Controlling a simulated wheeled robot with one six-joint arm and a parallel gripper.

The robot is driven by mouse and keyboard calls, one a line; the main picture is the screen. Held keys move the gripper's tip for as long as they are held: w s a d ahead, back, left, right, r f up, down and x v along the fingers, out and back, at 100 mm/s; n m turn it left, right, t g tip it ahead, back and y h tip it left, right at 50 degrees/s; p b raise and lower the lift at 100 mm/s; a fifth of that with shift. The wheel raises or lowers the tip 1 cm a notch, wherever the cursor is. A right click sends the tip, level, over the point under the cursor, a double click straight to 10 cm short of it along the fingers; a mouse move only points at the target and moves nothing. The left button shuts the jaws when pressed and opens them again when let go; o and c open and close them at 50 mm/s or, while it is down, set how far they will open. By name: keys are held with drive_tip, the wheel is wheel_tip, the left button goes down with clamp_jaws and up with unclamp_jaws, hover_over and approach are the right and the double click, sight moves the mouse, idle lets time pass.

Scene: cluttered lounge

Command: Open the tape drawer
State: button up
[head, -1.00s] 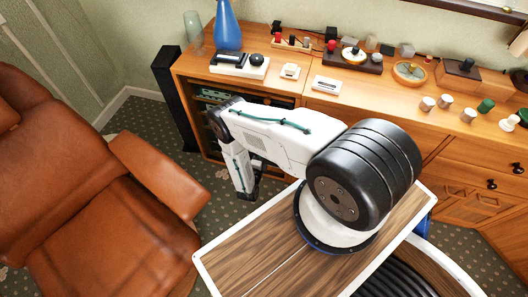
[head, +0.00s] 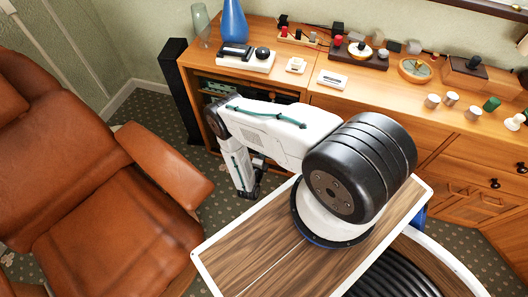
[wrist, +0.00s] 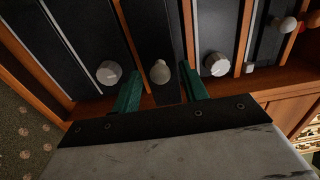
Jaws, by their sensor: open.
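In the wrist view, several dark drawer-like fronts stand side by side between orange wood strips, each with a knob. No label is readable, so I cannot tell which is the tape drawer. My gripper (wrist: 160,84) is open, its two green fingers on either side of a pale rounded knob (wrist: 160,71) on the middle dark front (wrist: 154,30). Contact with the knob cannot be made out. A silver knob (wrist: 109,72) is to the left and another (wrist: 217,64) to the right. In the head view, my arm reaches down by the cabinet's open left bay (head: 215,86).
The wooden cabinet (head: 390,98) carries cups, a blue vase (head: 233,22) and small devices on top. A brown leather armchair (head: 100,215) stands left of my arm. A black tower (head: 178,85) stands at the cabinet's left end. Patterned carpet lies between them.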

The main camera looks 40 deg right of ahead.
drive_tip(key=v, duration=0.7)
drive_tip(key=shift+s+a, duration=0.2)
drive_tip(key=shift+f, duration=0.1)
